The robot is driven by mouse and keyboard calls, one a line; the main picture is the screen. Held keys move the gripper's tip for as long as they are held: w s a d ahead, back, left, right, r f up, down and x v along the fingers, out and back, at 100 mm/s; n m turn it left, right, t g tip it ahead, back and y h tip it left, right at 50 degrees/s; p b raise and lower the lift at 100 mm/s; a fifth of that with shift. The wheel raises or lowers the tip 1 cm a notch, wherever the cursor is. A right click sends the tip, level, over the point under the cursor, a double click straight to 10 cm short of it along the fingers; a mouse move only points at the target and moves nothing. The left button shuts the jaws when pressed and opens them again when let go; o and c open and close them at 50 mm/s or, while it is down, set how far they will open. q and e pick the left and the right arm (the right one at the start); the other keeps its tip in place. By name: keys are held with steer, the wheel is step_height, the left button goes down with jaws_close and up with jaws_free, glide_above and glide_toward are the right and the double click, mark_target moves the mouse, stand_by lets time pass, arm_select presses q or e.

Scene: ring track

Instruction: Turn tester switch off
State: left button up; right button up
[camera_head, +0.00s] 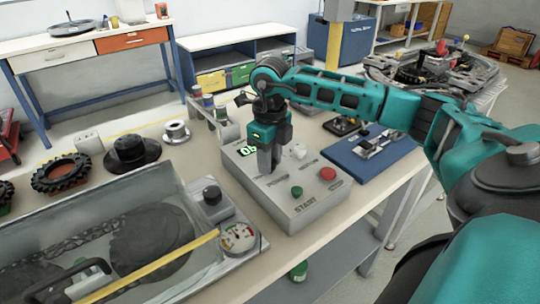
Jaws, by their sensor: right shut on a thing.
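The tester (314,207) is a light grey box on the bench, with a green lit display (247,150), a green START button (296,191), a red button (327,173) and a whitish knob (298,151). My right gripper (266,168) comes down from above onto the tester's top panel, near the POWER label. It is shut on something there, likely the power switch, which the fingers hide. The switch's position cannot be seen. My left gripper is not in view.
A clear-lidded case (110,240) with dark parts and a pressure gauge (238,237) stands left of the tester. A blue mat (370,154) with small metal parts lies to the right. Spools (176,131) and toothed rings (62,174) sit behind on the bench.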

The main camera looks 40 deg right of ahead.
steer(key=shift+m, duration=1)
steer(key=o, duration=1)
steer(key=shift+o, duration=0.2)
steer(key=shift+r, duration=0.15)
step_height(320, 180, up, 13)
steer(key=p, duration=0.1)
steer(key=shift+f, duration=0.2)
